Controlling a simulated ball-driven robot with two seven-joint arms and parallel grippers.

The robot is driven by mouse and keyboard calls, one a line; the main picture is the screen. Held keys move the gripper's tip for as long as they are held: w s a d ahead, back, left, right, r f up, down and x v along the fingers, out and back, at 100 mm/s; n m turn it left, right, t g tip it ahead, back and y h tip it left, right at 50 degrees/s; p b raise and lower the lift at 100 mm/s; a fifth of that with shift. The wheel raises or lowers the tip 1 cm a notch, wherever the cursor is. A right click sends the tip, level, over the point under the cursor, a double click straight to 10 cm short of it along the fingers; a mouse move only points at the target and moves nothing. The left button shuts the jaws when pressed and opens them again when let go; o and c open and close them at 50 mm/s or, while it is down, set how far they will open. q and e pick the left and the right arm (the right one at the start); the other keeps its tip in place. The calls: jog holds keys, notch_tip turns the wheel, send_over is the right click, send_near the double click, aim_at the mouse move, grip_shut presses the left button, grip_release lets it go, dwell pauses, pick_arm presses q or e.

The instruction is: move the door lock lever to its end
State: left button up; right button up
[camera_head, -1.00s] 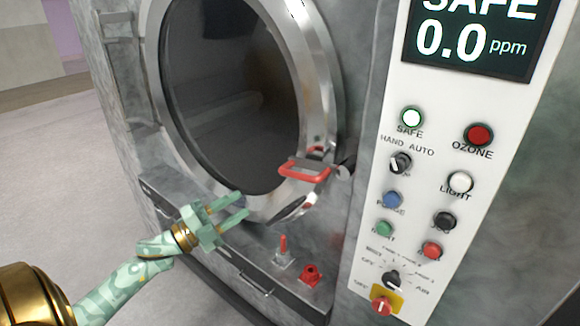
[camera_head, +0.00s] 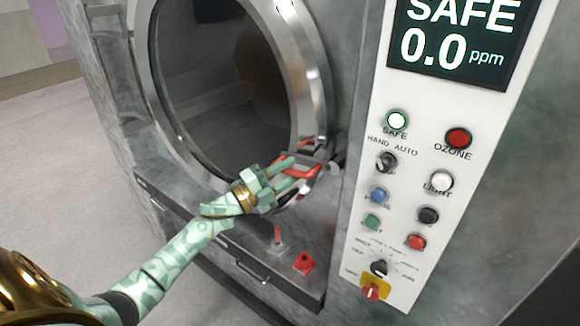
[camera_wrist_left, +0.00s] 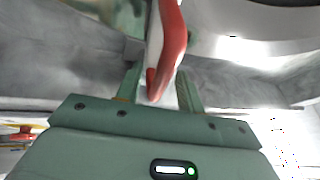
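The door lock lever is a red loop handle (camera_head: 313,173) at the lower right of the round door's metal rim. My left gripper (camera_head: 293,169) is at the lever, with its fingers pointing right along it. In the left wrist view the red and white lever (camera_wrist_left: 172,40) reaches down between the two green fingers of the left gripper (camera_wrist_left: 160,85). The fingers stand apart on either side of it, and it does not look clamped. Contact with a finger cannot be made out. The right gripper is not in view.
The round glass door (camera_head: 225,90) looks closed. Below it are a small red-tipped toggle (camera_head: 278,237) and a red knob (camera_head: 303,263) on the ledge. A white control panel (camera_head: 400,190) with buttons and a display reading SAFE 0.0 ppm stands to the right.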

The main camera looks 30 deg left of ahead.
pick_arm(q)
jog(key=shift+w+d+r, duration=0.1)
jog(key=shift+w+d, duration=0.1)
jog(key=shift+w, duration=0.2)
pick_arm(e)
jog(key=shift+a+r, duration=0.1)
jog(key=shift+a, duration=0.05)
pick_arm(q)
grip_shut()
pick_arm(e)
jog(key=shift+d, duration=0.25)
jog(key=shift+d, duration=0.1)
